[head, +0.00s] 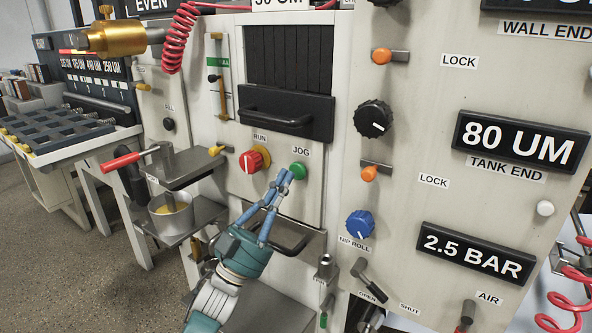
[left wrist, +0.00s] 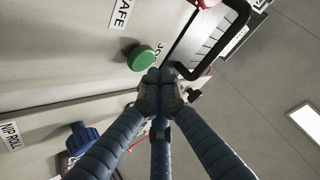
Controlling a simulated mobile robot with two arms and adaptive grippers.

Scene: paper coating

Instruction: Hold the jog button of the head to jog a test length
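The green JOG button (head: 298,171) is on the cream panel of the head, under its JOG label (head: 301,152). My left gripper (head: 286,176) reaches up from below, with its blue fingers drawn together and nothing held between them. In the head view its fingertips overlap the lower left edge of the button. In the left wrist view the green button (left wrist: 144,57) stands just above and left of the joined fingertips (left wrist: 160,80). I cannot tell whether they touch it. My right gripper is in neither view.
The red RUN knob (head: 252,161) on a yellow ring sits just left of the button. A black handle (head: 280,119) is above. The blue NIP ROLL knob (head: 359,224) is lower right. A shelf with a metal cup (head: 172,213) stands out at left.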

